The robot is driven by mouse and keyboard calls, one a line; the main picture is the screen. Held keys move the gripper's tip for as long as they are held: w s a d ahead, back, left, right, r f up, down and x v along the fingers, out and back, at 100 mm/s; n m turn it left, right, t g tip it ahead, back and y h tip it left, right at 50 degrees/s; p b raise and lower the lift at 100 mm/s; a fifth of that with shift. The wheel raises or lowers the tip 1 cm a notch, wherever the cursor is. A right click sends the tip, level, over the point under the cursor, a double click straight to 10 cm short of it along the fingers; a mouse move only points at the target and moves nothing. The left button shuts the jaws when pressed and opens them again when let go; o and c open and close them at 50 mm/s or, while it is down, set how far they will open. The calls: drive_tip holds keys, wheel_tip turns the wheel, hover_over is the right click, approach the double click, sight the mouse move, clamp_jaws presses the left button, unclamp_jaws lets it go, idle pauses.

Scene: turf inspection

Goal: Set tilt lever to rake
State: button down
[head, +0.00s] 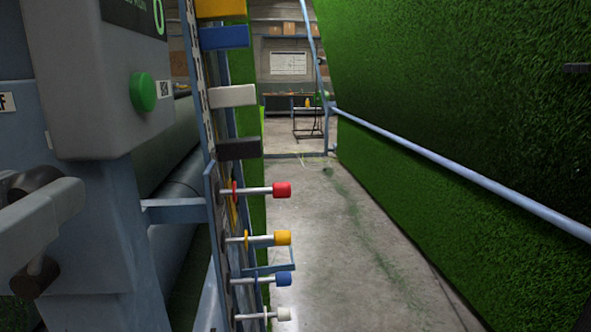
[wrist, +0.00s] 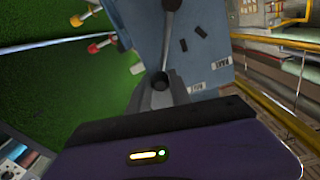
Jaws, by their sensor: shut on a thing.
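In the wrist view, the tilt lever (wrist: 168,45) is a thin grey rod with a dark round end at the top edge, lying over a blue-grey panel (wrist: 205,50). Its lower end reaches between the fingers of my gripper (wrist: 160,88). The gripper is shut on that end, and the fingers hide part of it. Two small white labels, an upper one (wrist: 222,62) and a lower one (wrist: 196,88), sit to the right of the lever; their text is too small to read surely.
In the head view, a grey control box with a green button (head: 143,92) stands at left. Rods with red (head: 282,189), yellow (head: 283,238), blue (head: 284,279) and white ends stick out beside it. A turf wall (head: 460,90) and rail (head: 450,163) bound clear concrete floor (head: 340,250).

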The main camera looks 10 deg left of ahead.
drive_tip(key=shift+s+a+r+n+p, duration=0.1)
drive_tip(key=shift+a+r+n+p, duration=0.25)
drive_tip(key=shift+a+n+p, duration=0.3)
drive_tip(key=shift+s+a+r+n+p, duration=0.1)
drive_tip(key=shift+a+r+n+p, duration=0.3)
drive_tip(key=shift+n, duration=0.35)
drive_tip(key=a+n+p, duration=0.3)
drive_tip(key=shift+s+a+r+n, duration=0.1)
drive_tip(key=shift+s+r+n, duration=0.05)
drive_tip(key=shift+s+n, duration=0.2)
drive_tip(key=shift+s+a+f+n+p, duration=0.25)
drive_tip(key=shift+a+f+n+p, duration=0.05)
drive_tip(key=shift+a+n+p, duration=0.6)
drive_tip(key=shift+s+a+f+n+p, duration=0.2)
drive_tip(key=shift+a+f+n+p, duration=0.1)
drive_tip(key=shift+a+n+p, duration=0.6)
drive_tip(key=shift+s+a+f+n+p, duration=0.3)
drive_tip(key=shift+a+n+p, duration=0.35)
drive_tip(key=shift+n, duration=0.4)
drive_tip(key=c, duration=1.2)
unclamp_jaws()
drive_tip(key=shift+o, duration=0.2)
drive_tip(key=b+v, duration=0.2)
drive_tip(key=v, duration=0.5)
drive_tip(key=shift+s, duration=0.35)
